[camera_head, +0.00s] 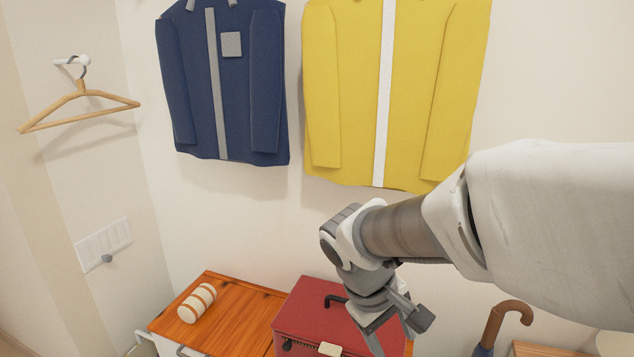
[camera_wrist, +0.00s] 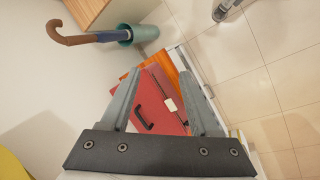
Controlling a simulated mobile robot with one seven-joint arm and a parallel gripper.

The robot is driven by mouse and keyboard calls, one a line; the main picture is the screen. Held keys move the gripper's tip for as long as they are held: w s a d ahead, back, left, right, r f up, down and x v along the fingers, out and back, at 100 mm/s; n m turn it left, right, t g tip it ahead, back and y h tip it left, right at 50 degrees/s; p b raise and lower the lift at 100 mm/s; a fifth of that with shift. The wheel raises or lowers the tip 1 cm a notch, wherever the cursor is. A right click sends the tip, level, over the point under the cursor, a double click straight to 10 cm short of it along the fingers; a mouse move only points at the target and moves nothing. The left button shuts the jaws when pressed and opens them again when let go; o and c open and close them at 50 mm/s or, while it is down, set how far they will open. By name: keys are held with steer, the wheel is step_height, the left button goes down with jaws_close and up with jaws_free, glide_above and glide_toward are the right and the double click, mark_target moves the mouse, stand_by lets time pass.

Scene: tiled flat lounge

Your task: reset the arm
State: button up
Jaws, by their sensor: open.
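My arm reaches in from the right in the head view. My gripper (camera_head: 388,327) hangs at its end, pointing down over the red case, with its fingers apart. In the wrist view my gripper (camera_wrist: 173,90) shows two grey fingers spread wide with nothing between them. The red case (camera_head: 318,318), with a dark handle and a pale tag, lies on a wooden cabinet (camera_head: 240,304). In the wrist view the red case (camera_wrist: 152,108) shows below and between the fingers. I cannot tell the exact height of the gripper above it.
A cream roll with brown bands (camera_head: 197,303) lies on the cabinet's left part. A blue jacket (camera_head: 225,80) and a yellow jacket (camera_head: 345,90) hang on the wall. An empty wooden hanger (camera_head: 82,95) hangs left. A brown-handled umbrella (camera_wrist: 75,38) sits in a green holder (camera_wrist: 143,33).

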steer(key=s+d+r+m+t+y, duration=0.2)
steer(key=s+r+m+t+y, duration=0.2)
steer(key=s+r+m, duration=0.5)
step_height(320, 180, up, 17)
steer(key=s+n+p, duration=0.1)
steer(key=n+p, duration=0.2)
steer(key=p, duration=1.5)
steer(key=shift+s+p, duration=0.25)
steer(key=shift+p, duration=0.05)
steer(key=shift+a, duration=0.1)
